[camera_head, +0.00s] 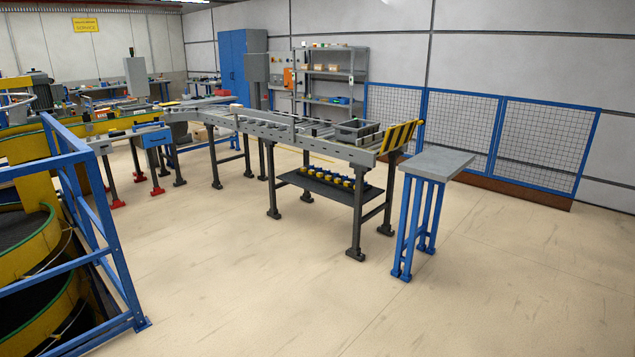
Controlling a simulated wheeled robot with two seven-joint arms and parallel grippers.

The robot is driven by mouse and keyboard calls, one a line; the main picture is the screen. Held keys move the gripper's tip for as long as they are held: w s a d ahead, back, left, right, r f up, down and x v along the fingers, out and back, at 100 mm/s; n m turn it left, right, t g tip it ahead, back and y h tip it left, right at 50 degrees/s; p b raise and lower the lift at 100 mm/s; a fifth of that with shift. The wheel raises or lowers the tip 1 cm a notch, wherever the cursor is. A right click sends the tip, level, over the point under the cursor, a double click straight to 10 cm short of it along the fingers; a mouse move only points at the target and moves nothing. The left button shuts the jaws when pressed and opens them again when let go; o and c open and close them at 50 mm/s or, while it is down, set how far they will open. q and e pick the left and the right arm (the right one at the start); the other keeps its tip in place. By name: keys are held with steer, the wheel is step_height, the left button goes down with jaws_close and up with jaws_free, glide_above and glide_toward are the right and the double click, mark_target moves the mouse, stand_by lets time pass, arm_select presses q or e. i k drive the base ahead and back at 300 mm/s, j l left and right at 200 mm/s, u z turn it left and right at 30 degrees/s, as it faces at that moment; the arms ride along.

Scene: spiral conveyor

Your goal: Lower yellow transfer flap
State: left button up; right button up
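A flap (402,136) with yellow and black diagonal stripes stands raised, tilted up, at the near right end of the grey roller conveyor (345,151). A small grey-topped table (437,163) on blue legs stands just past that end, with a gap between them. A grey tote (357,130) sits on the conveyor close behind the flap. Neither of my grippers shows in the head view.
A blue railing (103,217) and the yellow spiral conveyor (40,262) stand at the left. Blue mesh fence panels (460,122) run along the right wall. A lower shelf (318,187) with several yellow-and-dark parts sits under the conveyor. The floor in front is clear.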

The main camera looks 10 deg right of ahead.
mark_target(396, 136)
steer(key=i+z, duration=0.15)
steer(key=i, duration=2.35)
steer(key=i+j+z, duration=0.25)
steer(key=i+z, duration=0.25)
steer(key=i, duration=0.25)
steer(key=i+j+z, duration=0.45)
steer(key=i, duration=0.25)
steer(key=i+j+z, duration=0.5)
steer(key=j, duration=0.35)
